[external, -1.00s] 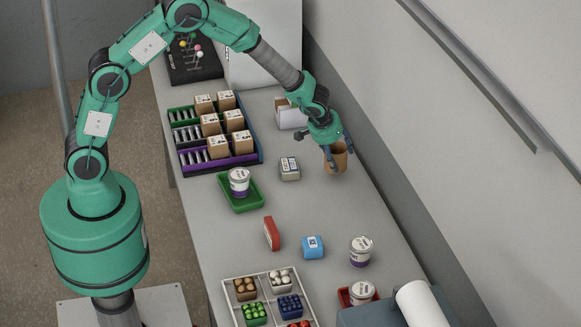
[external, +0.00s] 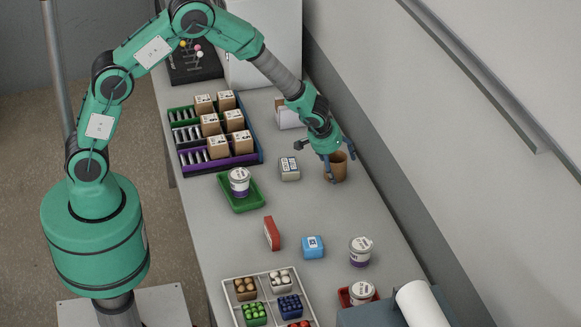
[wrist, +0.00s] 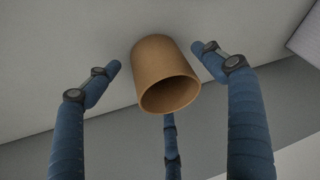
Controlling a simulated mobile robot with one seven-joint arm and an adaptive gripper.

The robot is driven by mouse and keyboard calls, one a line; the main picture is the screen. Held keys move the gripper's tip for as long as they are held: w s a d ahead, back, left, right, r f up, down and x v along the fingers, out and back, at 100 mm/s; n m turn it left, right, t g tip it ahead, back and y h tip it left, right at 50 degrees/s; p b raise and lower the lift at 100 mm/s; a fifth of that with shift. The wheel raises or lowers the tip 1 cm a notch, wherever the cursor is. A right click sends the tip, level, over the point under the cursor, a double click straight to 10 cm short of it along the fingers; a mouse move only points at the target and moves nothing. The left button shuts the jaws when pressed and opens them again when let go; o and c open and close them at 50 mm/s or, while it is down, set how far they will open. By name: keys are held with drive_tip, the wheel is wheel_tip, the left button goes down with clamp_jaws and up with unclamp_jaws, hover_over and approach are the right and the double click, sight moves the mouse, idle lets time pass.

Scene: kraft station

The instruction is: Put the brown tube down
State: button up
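The brown tube (external: 336,171) appears to stand upright on the grey table, towards the wall side. In the wrist view the tube (wrist: 160,62) shows its open end towards me. My gripper (external: 339,160) is right above and around the tube. Its blue fingers are spread, with clear gaps on the left and right of the tube in the wrist view (wrist: 156,58). A third finger shows below the tube's rim; whether it touches cannot be told.
A grey box (external: 289,168) lies left of the tube, and a white box (external: 288,119) stands behind it. A green tray (external: 248,204) holds a white tub. A blue box (external: 312,247) and another tub (external: 361,251) stand nearer. The table just in front of the tube is clear.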

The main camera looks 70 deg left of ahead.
idle(0.3)
drive_tip(key=shift+s+d+r, duration=0.1)
drive_tip(key=shift+r, duration=0.45)
drive_tip(key=p+v, duration=0.1)
drive_tip(key=v, duration=1)
drive_tip(key=shift+s, duration=0.1)
